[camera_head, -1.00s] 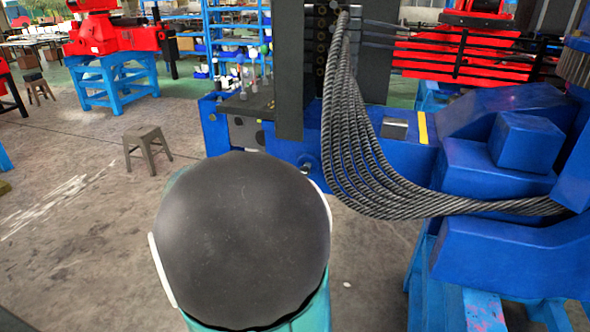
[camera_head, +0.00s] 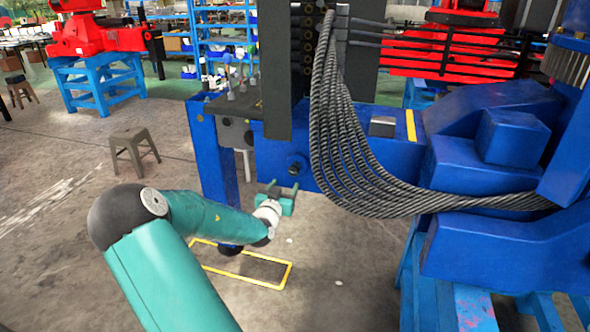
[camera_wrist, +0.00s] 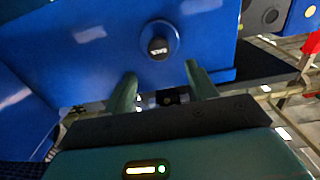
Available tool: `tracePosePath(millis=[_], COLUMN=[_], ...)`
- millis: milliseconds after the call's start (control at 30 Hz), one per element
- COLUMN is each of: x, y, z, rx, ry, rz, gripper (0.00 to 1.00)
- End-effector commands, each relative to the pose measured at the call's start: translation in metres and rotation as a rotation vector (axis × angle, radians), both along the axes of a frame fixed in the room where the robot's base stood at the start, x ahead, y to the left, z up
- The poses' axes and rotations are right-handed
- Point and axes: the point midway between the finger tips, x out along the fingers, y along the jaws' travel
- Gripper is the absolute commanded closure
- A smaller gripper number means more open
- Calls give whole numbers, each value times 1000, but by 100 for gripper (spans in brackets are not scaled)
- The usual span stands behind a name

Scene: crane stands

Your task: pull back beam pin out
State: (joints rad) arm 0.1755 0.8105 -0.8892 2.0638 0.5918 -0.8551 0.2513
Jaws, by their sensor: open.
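The back beam pin shows as a dark round knob (camera_head: 297,166) on the near side face of the blue beam (camera_head: 358,148). In the wrist view the knob (camera_wrist: 158,46) sits in a round blue collar and carries small, hard-to-read white lettering. My gripper (camera_head: 284,186) is open and empty, just below and slightly left of the knob in the head view. In the wrist view its two green fingers (camera_wrist: 160,72) point toward the beam face, with the knob above and between their tips. No contact with the knob shows. The pin's shaft is hidden inside the beam.
Thick grey cables (camera_head: 350,165) hang in front of the beam to the right of the knob. A blue leg (camera_head: 213,160) stands left of my gripper. A yellow frame (camera_head: 250,281) lies on the floor. A stool (camera_head: 133,145) stands left; the floor around it is clear.

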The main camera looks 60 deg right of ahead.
Motion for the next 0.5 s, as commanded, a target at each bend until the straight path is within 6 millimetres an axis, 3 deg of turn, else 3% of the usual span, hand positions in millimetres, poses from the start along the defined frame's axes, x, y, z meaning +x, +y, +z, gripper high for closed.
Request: tracePosePath(millis=[500], x=[14], y=[-99], z=[-1], rx=[2], ry=[1], rz=[-3], gripper=[43])
